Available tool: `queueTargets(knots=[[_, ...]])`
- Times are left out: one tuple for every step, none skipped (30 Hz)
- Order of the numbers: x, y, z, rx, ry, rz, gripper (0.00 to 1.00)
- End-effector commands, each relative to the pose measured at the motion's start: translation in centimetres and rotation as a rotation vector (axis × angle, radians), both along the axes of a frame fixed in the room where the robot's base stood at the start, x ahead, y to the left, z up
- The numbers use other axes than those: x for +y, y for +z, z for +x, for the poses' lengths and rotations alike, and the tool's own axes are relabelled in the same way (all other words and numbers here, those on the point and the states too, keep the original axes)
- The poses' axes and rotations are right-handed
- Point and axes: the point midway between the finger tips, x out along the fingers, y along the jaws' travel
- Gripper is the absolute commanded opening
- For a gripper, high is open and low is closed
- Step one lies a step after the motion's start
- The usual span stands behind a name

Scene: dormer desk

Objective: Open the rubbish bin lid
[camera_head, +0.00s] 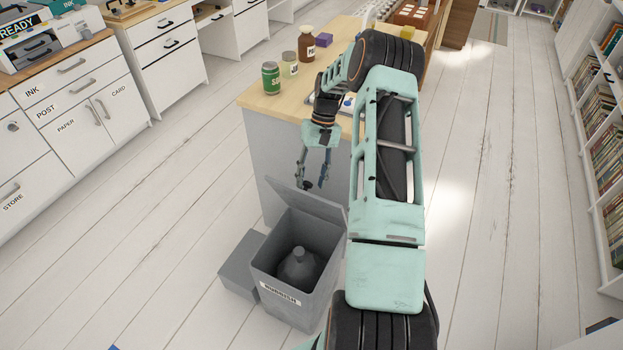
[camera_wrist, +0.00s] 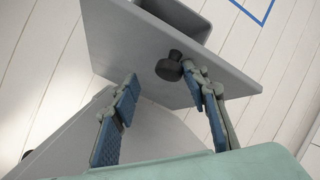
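The grey rubbish bin (camera_head: 288,296), with a RUBBISH label, stands on the floor in the head view. Its lid (camera_head: 312,207) is swung up at the back side, tilted steeply, so the bin mouth is uncovered. My gripper (camera_head: 313,184) points down at the lid's upper edge, fingers apart. In the wrist view the lid (camera_wrist: 225,72) shows a round black knob (camera_wrist: 169,67). My gripper (camera_wrist: 160,73) is open around the knob's area, with the knob close to the right fingertip. I cannot tell whether they touch.
A tied grey bag (camera_head: 298,268) sits inside the bin. A grey box shape (camera_head: 241,265) adjoins the bin's left. The wooden-topped desk (camera_head: 262,99) stands behind, holding a green can (camera_head: 270,78), a jar (camera_head: 289,65) and a brown bottle (camera_head: 306,45). Floor left is clear.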

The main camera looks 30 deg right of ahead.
Motion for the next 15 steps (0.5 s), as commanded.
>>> queueTargets(knots=[[0.0,0.0,0.1,-0.001,0.0,0.0,0.4],[0.0,0.0,0.1,-0.001,0.0,0.0,0.4],[0.0,0.1,0.1,-0.002,0.0,0.0,0.4],[0.0,0.1,0.1,-0.002,0.0,0.0,0.4],[0.1,0.1,0.1,-0.002,0.0,0.0,0.4],[0.1,0.1,0.1,-0.002,0.0,0.001,0.4],[0.1,0.1,0.1,-0.002,0.0,0.001,0.4],[0.1,0.2,0.1,-0.002,0.0,0.001,0.4],[0.0,0.3,0.2,-0.003,0.0,0.001,0.4],[0.0,0.5,0.2,-0.003,0.0,0.001,0.4],[-0.1,0.7,0.3,-0.004,0.0,0.0,0.4],[-0.2,1.1,0.4,-0.004,0.0,-0.001,0.4],[-0.3,1.4,0.5,-0.004,0.0,-0.001,0.4],[-0.5,1.9,0.6,-0.005,0.0,-0.001,0.4],[-0.8,2.6,0.8,-0.007,-0.001,-0.002,0.4]])
